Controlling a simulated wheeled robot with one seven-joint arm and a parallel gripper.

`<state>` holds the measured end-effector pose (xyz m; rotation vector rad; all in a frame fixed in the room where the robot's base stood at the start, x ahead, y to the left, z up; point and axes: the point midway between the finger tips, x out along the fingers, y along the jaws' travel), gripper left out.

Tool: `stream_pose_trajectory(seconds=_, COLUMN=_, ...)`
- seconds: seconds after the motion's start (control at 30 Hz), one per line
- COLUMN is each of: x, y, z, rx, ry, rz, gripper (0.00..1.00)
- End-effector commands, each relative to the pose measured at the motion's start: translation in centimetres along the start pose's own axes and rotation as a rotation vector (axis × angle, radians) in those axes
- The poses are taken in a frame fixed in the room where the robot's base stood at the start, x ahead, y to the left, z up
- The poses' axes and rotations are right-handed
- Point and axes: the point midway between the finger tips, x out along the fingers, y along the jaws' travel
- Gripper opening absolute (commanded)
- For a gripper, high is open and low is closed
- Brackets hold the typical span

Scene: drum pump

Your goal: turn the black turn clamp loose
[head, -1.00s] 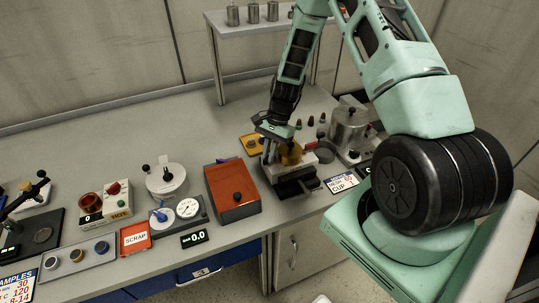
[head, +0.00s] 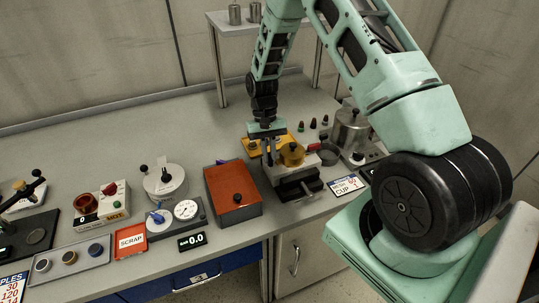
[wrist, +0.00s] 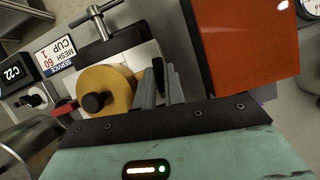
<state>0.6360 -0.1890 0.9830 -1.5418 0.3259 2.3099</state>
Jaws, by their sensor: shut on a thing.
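The vise-like fixture (head: 297,181) stands on the bench, with a yellow round cup (head: 291,155) with a black knob on it. In the wrist view the yellow cup (wrist: 107,88) lies left of my fingers. The black turn clamp (wrist: 158,72) shows as a narrow dark piece between my two grey fingertips, beside the cup. My gripper (wrist: 160,88) is shut on it; the fingers hide much of it. In the head view my gripper (head: 268,156) points down at the left side of the cup, and the clamp cannot be made out.
A red-orange box (head: 233,190) with a black knob stands close left of the fixture. A metal pot (head: 349,130) stands to the right behind it. A yellow plate (head: 252,146) lies behind my gripper. A cup label card (head: 345,186) lies at the front right.

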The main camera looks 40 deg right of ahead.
Motion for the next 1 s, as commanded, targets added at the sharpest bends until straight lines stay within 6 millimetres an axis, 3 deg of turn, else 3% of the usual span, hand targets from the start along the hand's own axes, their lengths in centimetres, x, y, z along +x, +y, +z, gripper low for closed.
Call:
stream_pose_trajectory(seconds=0.3, x=-0.07, y=-0.1, z=-0.06, rx=-0.117, ry=0.003, rz=0.048, gripper=0.0)
stream_pose_trajectory(seconds=0.87, x=-0.11, y=-0.1, z=-0.04, rx=-0.142, ry=0.003, rz=0.059, gripper=0.0)
stream_pose_trajectory(seconds=0.9, x=-0.11, y=-0.1, z=-0.04, rx=-0.142, ry=0.003, rz=0.059, gripper=0.19)
stream_pose_trajectory(seconds=0.93, x=-0.11, y=-0.1, z=-0.04, rx=-0.142, ry=0.003, rz=0.058, gripper=0.28)
stream_pose_trajectory(seconds=1.0, x=-0.09, y=-0.1, z=-0.03, rx=-0.142, ry=0.002, rz=0.058, gripper=0.33)
